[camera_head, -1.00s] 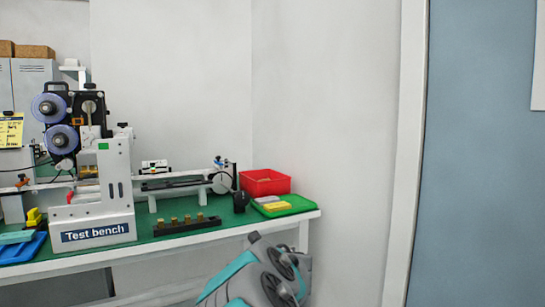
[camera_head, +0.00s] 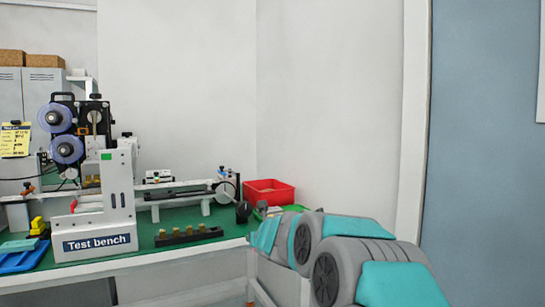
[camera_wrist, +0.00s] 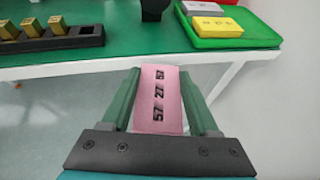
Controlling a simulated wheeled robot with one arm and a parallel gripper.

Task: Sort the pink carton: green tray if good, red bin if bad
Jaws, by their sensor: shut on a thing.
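The pink carton (camera_wrist: 158,100) is in the wrist view, held between the two green fingers of my gripper (camera_wrist: 160,100). Its upper face carries the dark printed numbers 57, 27 and 57. My gripper is shut on it, in front of the bench edge and short of the green tray. The green tray (camera_wrist: 262,39) is at the upper right of the wrist view and holds a yellow carton (camera_wrist: 214,27) and a grey carton (camera_wrist: 203,8). The red bin (camera_head: 270,192) stands at the bench's right end in the head view. In the head view my arm hides the carton and most of the tray.
The test bench machine (camera_head: 95,205) fills the left of the green-topped table. A black rack (camera_wrist: 50,40) with brass pieces lies near the front edge, left of the carton. A blue tray (camera_head: 20,262) is at far left. Green surface between rack and green tray is mostly bare.

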